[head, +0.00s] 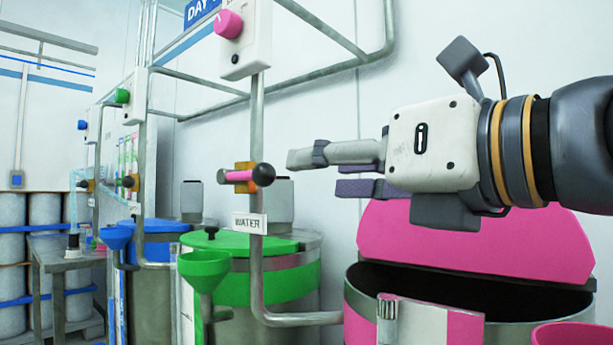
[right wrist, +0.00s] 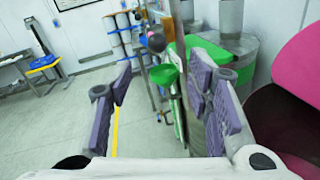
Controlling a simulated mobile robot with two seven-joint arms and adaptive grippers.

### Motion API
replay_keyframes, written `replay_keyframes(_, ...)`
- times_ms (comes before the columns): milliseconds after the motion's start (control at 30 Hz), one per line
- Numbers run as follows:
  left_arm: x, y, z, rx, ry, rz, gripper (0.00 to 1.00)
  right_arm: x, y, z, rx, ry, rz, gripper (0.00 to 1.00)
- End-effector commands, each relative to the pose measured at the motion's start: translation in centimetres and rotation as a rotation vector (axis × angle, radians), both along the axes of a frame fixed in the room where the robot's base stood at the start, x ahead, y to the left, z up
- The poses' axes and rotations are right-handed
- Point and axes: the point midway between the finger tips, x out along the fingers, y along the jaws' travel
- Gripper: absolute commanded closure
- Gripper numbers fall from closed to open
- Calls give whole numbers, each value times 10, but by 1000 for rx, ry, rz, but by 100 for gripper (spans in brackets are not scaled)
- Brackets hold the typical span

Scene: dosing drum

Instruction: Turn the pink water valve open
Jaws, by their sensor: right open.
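The pink water valve (head: 238,176) is a short pink lever with a black ball end, on a brass body on the vertical pipe above the WATER sign (head: 248,223). The lever lies roughly horizontal, its ball toward my right gripper (head: 318,172). That gripper is open and empty, just right of the ball in the head view, with a gap between them. In the right wrist view the black ball (right wrist: 156,42) shows ahead between the two spread purple-padded fingers. My left gripper is not in view.
A pink drum (head: 460,326) with its lid raised stands below my right arm. Green (head: 205,262) and blue (head: 117,235) funnels and drums are at the left. A box with a pink knob (head: 228,24) is above the valve.

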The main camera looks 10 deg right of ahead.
Motion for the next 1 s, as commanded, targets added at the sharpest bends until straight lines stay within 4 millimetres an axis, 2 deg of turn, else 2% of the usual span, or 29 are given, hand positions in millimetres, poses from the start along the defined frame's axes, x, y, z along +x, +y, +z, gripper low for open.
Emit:
replay_keyframes(133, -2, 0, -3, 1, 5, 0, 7, 17, 8, -2, -2, 4, 1, 54)
replay_keyframes(400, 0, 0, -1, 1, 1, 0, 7, 79, 37, 0, -1, 3, 1, 54)
replay_keyframes(500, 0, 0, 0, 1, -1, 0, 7, 95, 44, 1, -1, 0, 0, 54)
replay_keyframes(700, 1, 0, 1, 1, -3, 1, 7, 109, 51, 0, -1, 0, 0, 54)
replay_keyframes(900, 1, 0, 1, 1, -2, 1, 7, 110, 51, 0, -2, -1, 0, 54)
replay_keyframes(967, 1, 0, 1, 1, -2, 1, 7, 109, 51, 0, -2, -1, 1, 66)
replay_keyframes(1000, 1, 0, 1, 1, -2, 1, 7, 109, 51, 0, -1, 0, 0, 75)
